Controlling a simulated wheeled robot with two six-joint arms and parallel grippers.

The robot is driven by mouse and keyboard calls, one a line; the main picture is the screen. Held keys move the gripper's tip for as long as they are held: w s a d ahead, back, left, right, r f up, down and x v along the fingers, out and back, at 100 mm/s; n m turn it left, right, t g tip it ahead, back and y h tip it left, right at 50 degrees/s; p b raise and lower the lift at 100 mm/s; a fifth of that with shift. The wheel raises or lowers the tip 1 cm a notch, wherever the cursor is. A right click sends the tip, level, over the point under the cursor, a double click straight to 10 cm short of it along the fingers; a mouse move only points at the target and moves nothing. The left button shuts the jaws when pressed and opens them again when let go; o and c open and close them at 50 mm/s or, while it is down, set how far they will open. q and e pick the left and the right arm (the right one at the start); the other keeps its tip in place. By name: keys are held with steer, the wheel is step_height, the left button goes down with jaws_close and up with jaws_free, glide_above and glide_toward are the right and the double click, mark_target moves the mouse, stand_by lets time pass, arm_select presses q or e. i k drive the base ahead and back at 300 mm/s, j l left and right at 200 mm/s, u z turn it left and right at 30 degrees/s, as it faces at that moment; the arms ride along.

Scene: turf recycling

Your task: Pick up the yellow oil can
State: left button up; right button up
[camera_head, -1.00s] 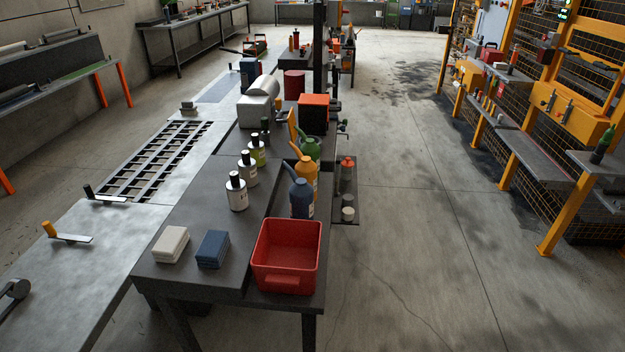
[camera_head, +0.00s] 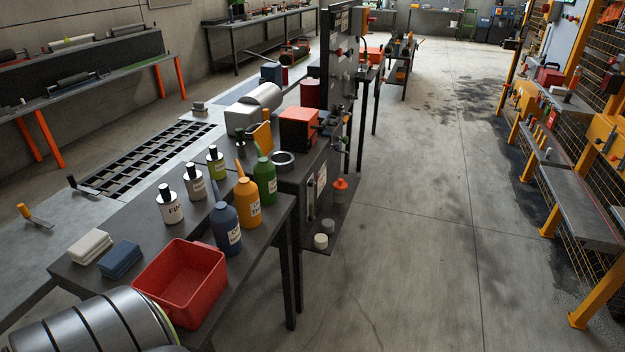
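The yellow oil can (camera_head: 247,203) stands upright on the dark workbench (camera_head: 150,240), with its spout pointing up. A blue oil can (camera_head: 225,228) stands just in front of it and a green oil can (camera_head: 265,180) just behind it. A large grey banded cylinder, likely part of my own arm, fills the lower left corner. Neither of my grippers shows in this view.
A red bin (camera_head: 182,282) sits at the bench's near end, beside folded white (camera_head: 89,246) and blue cloths (camera_head: 120,259). Several white-labelled bottles (camera_head: 170,205) stand left of the cans. Open concrete floor (camera_head: 410,240) lies right of the bench.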

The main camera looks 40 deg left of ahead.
mark_target(247, 202)
steer(key=i+u, duration=0.35)
steer(key=i+l+u, duration=0.35)
steer(key=i, duration=0.15)
steer(key=i+l+u, duration=0.15)
steer(key=i+u, duration=0.15)
steer(key=i, duration=0.15)
